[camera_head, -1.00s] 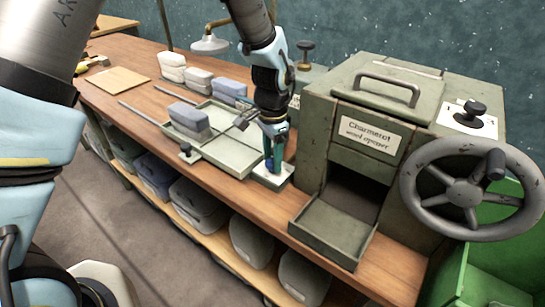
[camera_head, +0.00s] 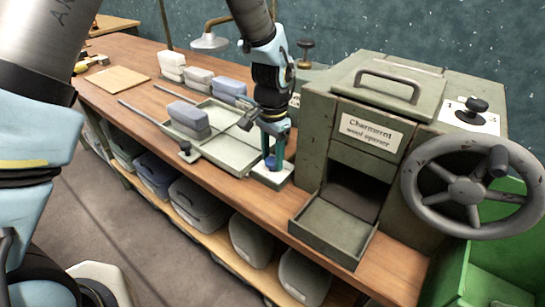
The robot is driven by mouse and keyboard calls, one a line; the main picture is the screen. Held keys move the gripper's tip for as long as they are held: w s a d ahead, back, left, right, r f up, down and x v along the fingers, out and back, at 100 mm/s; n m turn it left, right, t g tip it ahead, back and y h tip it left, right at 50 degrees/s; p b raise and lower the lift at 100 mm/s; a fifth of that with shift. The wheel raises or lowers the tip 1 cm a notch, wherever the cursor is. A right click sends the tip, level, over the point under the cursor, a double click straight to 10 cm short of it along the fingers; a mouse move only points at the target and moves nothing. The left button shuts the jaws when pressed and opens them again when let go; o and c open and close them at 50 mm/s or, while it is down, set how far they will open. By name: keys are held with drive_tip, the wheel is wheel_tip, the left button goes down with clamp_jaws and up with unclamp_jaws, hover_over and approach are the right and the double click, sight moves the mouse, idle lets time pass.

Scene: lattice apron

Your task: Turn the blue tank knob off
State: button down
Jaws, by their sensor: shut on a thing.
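The blue tank knob (camera_head: 270,162) shows as a small blue shape on a pale base plate (camera_head: 273,178) at the right end of the shallow tray. My gripper (camera_head: 272,156) reaches down from above and is shut on the knob, with its fingers at the knob's two sides. The fingers hide part of the knob, and I cannot read its off mark or exact angle.
A dark knob (camera_head: 186,152) stands at the tray's front edge.

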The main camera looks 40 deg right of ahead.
sight(273, 160)
drive_tip(key=n+b, duration=0.1)
drive_tip(key=n, duration=0.3)
drive_tip(key=shift+n, duration=0.3)
drive_tip(key=n, duration=0.3)
drive_tip(key=shift+n, duration=0.3)
drive_tip(key=n, duration=0.3)
drive_tip(key=shift+n, duration=0.3)
drive_tip(key=shift+n+p, duration=0.6)
drive_tip(key=shift+n, duration=1.3)
drive_tip(key=shift+c, duration=1.7)
unclamp_jaws()
drive_tip(key=shift+r, duration=0.1)
wheel_tip(273, 160, up, 11)
drive_tip(key=b, duration=0.2)
drive_tip(key=shift+f, duration=0.2)
